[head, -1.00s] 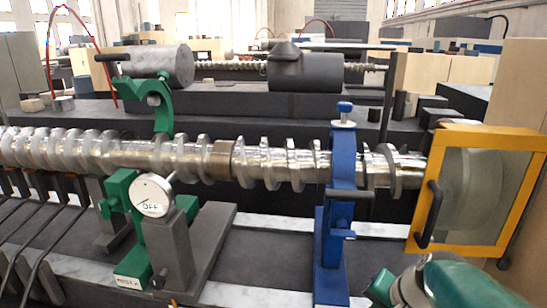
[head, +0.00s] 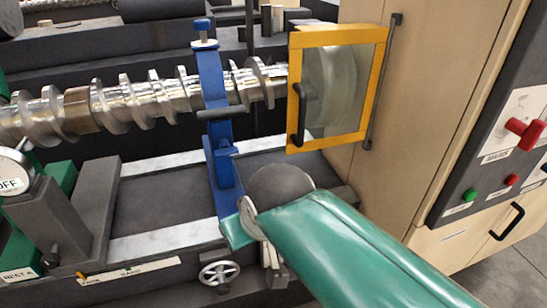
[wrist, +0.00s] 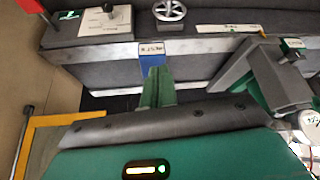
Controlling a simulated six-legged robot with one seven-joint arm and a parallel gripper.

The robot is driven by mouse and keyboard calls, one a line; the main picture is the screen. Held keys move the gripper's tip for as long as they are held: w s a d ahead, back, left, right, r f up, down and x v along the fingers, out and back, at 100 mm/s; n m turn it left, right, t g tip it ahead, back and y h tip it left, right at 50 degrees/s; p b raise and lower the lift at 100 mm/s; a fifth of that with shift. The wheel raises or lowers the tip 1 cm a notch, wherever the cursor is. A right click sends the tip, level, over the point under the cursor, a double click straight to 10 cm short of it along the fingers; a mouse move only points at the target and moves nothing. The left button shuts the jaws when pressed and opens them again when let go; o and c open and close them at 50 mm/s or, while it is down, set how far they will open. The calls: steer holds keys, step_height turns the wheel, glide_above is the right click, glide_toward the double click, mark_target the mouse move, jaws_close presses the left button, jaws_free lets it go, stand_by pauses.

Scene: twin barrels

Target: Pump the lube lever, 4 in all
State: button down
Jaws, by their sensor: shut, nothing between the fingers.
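I cannot single out the lube lever for certain in either view. My gripper (wrist: 158,88) shows in the wrist view as green fingers together, shut and empty, just in front of the labelled blue stand foot (wrist: 153,62). In the head view my green arm reaches in from the lower right and mostly hides the gripper. A grey plate with a dark knob (wrist: 107,8) is at the top left of the wrist view.
A blue steady stand (head: 217,120) holds the screw shaft (head: 120,100). A yellow-framed guard (head: 378,90) with a black handle is to its right. A handwheel (head: 219,272) is on the bed front. A gauge (wrist: 312,122) and grey bracket are right in the wrist view.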

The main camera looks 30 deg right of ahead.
steer(key=w+d+f+m+g+y, duration=0.1)
steer(key=w+d+f+m+g, duration=0.3)
steer(key=d+m, duration=0.6)
steer(key=w+d+f+m+y, duration=0.1)
steer(key=w+d+f+m, duration=0.1)
steer(key=d+f+m, duration=0.7)
steer(key=s+d+f+m+h, duration=0.1)
steer(key=s+d+m, duration=0.2)
steer(key=d+m, duration=0.5)
steer(key=s+d+f+m+g+h, duration=0.1)
steer(key=s+d+m, duration=0.3)
steer(key=d+m, duration=0.4)
steer(key=m, duration=0.3)
steer(key=shift+f+m+g, duration=0.15)
steer(key=shift+m+g, duration=0.15)
steer(key=shift+f, duration=0.15)
step_height(320, 180, down, 14)
steer(key=shift+r, duration=0.1)
